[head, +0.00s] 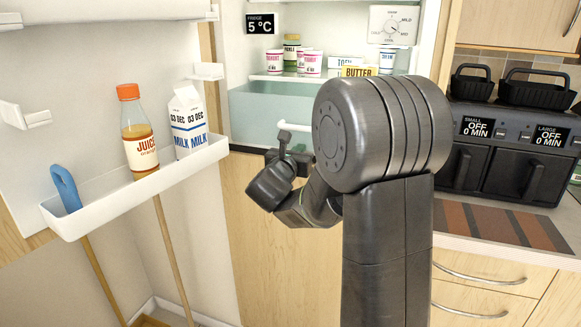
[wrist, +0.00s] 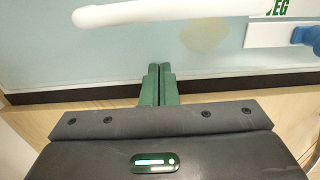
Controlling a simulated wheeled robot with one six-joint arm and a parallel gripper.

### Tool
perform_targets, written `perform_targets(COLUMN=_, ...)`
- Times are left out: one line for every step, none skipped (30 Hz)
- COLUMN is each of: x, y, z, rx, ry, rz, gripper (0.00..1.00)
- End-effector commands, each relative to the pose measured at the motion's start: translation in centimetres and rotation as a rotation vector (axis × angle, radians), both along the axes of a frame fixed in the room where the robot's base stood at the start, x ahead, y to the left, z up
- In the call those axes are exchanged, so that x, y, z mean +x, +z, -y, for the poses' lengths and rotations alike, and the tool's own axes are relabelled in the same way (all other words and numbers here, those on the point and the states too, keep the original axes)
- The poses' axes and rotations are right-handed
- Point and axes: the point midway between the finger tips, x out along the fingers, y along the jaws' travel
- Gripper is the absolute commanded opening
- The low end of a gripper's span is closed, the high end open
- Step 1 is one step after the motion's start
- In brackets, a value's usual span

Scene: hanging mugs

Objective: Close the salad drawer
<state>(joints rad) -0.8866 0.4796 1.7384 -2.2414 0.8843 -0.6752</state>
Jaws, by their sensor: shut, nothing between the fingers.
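The salad drawer (head: 258,112) is a translucent pale blue-green box at the bottom of the open fridge in the head view. Its white bar handle (head: 296,127) runs along its front, partly hidden by my arm. In the wrist view the drawer front (wrist: 110,60) fills the upper part, with the white handle (wrist: 130,12) across the top. My gripper (head: 283,146) is in front of the drawer, just below the handle. In the wrist view its green fingers (wrist: 154,72) are shut together and empty, pointing at the lower drawer front. I cannot tell whether they touch it.
The open fridge door at left has a shelf (head: 90,217) with a juice bottle (head: 138,135) and a milk carton (head: 188,122). Yogurt cups (head: 311,63) and butter (head: 358,71) stand on the shelf above the drawer. A black double air fryer (head: 515,140) stands on the right counter.

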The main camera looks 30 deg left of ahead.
Motion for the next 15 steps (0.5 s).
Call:
perform_targets(x=1.3, y=-0.4, z=-0.2, rx=0.002, ry=-0.004, rz=0.000, gripper=0.00)
perform_targets(x=2.0, y=-0.4, z=-0.3, rx=0.002, ry=-0.004, rz=0.001, gripper=0.00)
perform_targets(x=2.8, y=-0.4, z=-0.6, rx=0.001, ry=-0.003, rz=-0.001, gripper=0.00)
perform_targets(x=3.5, y=-0.4, z=-0.7, rx=0.001, ry=-0.004, rz=0.000, gripper=0.00)
perform_targets(x=4.1, y=-0.3, z=-0.9, rx=0.001, ry=-0.003, rz=0.000, gripper=0.00)
perform_targets(x=4.9, y=-0.4, z=-1.1, rx=0.000, ry=-0.002, rz=-0.001, gripper=0.00)
perform_targets(x=5.5, y=-0.3, z=-1.2, rx=0.001, ry=-0.002, rz=0.000, gripper=0.00)
perform_targets(x=6.0, y=-0.3, z=-1.3, rx=0.001, ry=-0.002, rz=-0.001, gripper=0.00)
perform_targets(x=6.7, y=-0.3, z=-1.5, rx=0.001, ry=-0.002, rz=0.000, gripper=0.00)
perform_targets(x=7.1, y=-0.3, z=-1.7, rx=0.000, ry=-0.002, rz=0.000, gripper=0.00)
perform_targets(x=7.5, y=-0.3, z=-1.8, rx=0.000, ry=-0.001, rz=-0.001, gripper=0.00)
perform_targets(x=8.1, y=-0.2, z=-1.9, rx=0.000, ry=-0.001, rz=-0.001, gripper=0.00)
perform_targets(x=8.4, y=-0.2, z=-2.0, rx=0.000, ry=-0.001, rz=0.000, gripper=0.00)
perform_targets(x=8.7, y=-0.2, z=-2.0, rx=0.000, ry=-0.001, rz=-0.001, gripper=0.00)
perform_targets(x=9.1, y=-0.2, z=-2.1, rx=0.000, ry=-0.001, rz=-0.001, gripper=0.00)
